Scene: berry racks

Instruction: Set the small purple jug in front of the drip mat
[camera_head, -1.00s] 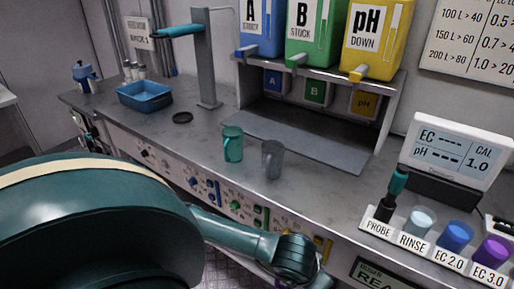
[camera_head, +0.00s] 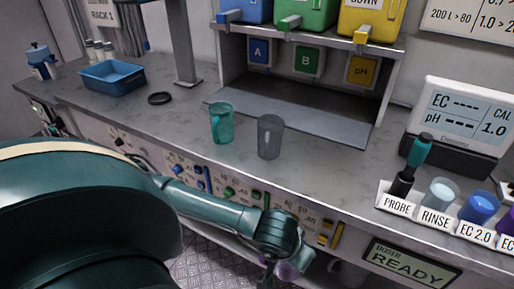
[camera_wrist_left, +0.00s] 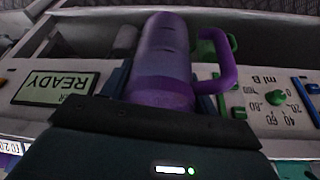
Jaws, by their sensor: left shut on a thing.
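The small purple jug (camera_wrist_left: 162,62) fills the middle of the left wrist view, its handle on the right of that picture. My left gripper (camera_head: 272,268) is shut on it. In the head view only a bit of the purple jug (camera_head: 292,268) shows beside the gripper, below the counter's front edge; the rest is hidden by my wrist. The drip mat (camera_head: 340,128) is a flat grey sheet on the counter under the dosing shelf. My right gripper is not in view.
The probe and cup rack (camera_head: 398,205) is at the right, a blue tray (camera_head: 112,76) at the left. Bare counter (camera_head: 325,170) lies right of the grey jug.

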